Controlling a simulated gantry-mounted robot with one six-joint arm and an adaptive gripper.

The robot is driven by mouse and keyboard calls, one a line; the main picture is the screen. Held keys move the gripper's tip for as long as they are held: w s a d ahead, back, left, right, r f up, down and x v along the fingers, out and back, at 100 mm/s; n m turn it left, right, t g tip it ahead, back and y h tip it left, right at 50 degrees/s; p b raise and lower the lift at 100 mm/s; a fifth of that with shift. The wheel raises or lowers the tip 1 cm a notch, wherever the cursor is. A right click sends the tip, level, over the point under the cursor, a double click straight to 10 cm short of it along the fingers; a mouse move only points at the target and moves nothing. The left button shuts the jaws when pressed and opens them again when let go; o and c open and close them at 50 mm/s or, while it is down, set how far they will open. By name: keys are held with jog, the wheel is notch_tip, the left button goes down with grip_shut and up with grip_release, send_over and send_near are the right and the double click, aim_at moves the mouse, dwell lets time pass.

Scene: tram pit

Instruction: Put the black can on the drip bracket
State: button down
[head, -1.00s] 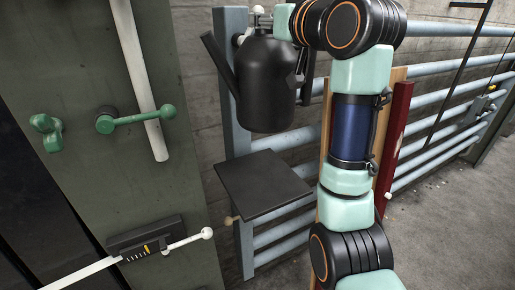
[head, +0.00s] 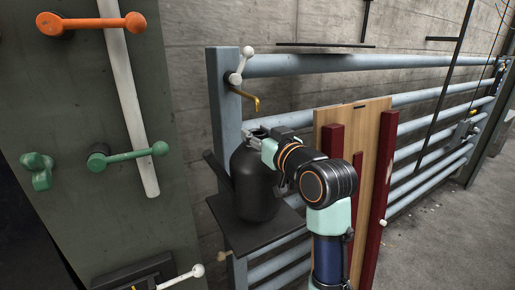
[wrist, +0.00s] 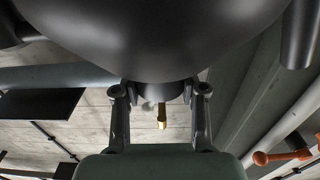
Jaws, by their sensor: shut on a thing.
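The black can (head: 255,185) is upright, with its spout on the left, and its body fills the top of the wrist view (wrist: 150,35). My gripper (head: 254,139) is at the top of the can, shut on it; in the wrist view its two fingers (wrist: 158,95) are either side of the can's dark top part. The drip bracket (head: 262,236) is a flat dark plate fixed by the rail post. The can's base is over the plate, at or very close to its surface; I cannot tell whether they touch. The can hides the plate's back part.
A brass tap (head: 256,103) with a white lever (head: 238,70) is on the post above the can. Blue-grey rails (head: 340,65) run along the wall. A wooden board (head: 362,135) with red strips stands to the right. A green cabinet with orange (head: 90,24) and green levers (head: 125,156) is left.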

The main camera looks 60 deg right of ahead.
jog(key=shift+f, duration=1.8)
jog(key=shift+f, duration=0.15)
jog(key=c, duration=0.7)
grip_release()
jog(key=shift+o, duration=0.2)
jog(key=b+v, duration=0.1)
jog(key=v, duration=1.1)
jog(key=shift+b, duration=0.35)
